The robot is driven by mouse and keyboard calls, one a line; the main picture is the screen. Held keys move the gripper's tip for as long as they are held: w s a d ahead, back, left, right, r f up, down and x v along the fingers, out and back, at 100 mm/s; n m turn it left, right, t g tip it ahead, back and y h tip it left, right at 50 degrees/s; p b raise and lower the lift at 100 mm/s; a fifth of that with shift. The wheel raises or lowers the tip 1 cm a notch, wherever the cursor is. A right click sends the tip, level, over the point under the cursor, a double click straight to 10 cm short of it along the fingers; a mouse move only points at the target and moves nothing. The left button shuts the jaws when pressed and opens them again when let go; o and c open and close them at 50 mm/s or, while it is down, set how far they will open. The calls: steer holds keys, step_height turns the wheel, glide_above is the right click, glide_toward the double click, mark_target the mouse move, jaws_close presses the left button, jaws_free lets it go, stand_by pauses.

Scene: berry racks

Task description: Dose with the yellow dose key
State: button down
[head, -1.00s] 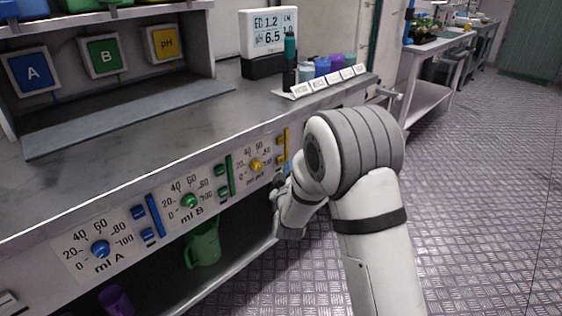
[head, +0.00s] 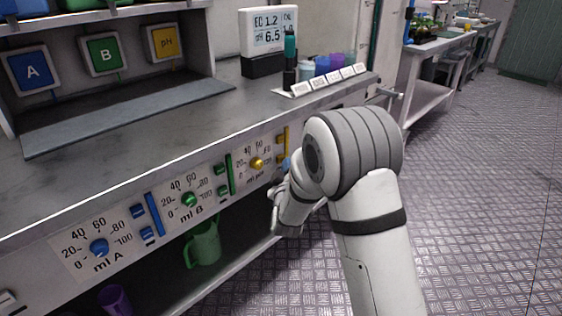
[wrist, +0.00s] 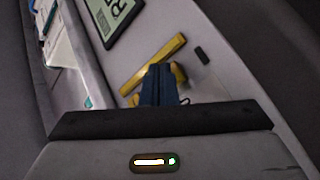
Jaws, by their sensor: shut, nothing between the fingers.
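The yellow dose keys (head: 280,141) sit on the panel's right end, beside an upright yellow bar (head: 287,141) and right of the yellow dial (head: 257,164). In the wrist view the yellow bar (wrist: 152,63) runs diagonally, and part of a yellow key (wrist: 180,73) shows right behind the fingertips. My gripper (wrist: 160,80) is shut and empty, its dark blue fingers together in front of that key. I cannot tell whether they touch it. In the head view my arm hides most of the gripper.
Blue dial (head: 99,247) and green dial (head: 189,200), with their own keys, lie further left on the panel. A green jug (head: 205,247) and a purple cup (head: 115,299) stand below. The meter display (head: 268,30) stands on the bench. The floor at right is clear.

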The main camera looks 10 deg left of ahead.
steer(key=shift+w+a, duration=0.25)
steer(key=shift+a, duration=0.1)
stand_by(0.7)
steer(key=shift+d, duration=0.1)
steer(key=shift+s+d+b, duration=0.5)
steer(key=shift+d, duration=0.1)
steer(key=shift+d, duration=0.15)
steer(key=shift+s+d+b, duration=0.85)
steer(key=shift+s+d, duration=0.7)
steer(key=shift+d, duration=0.3)
steer(key=shift+r, duration=0.1)
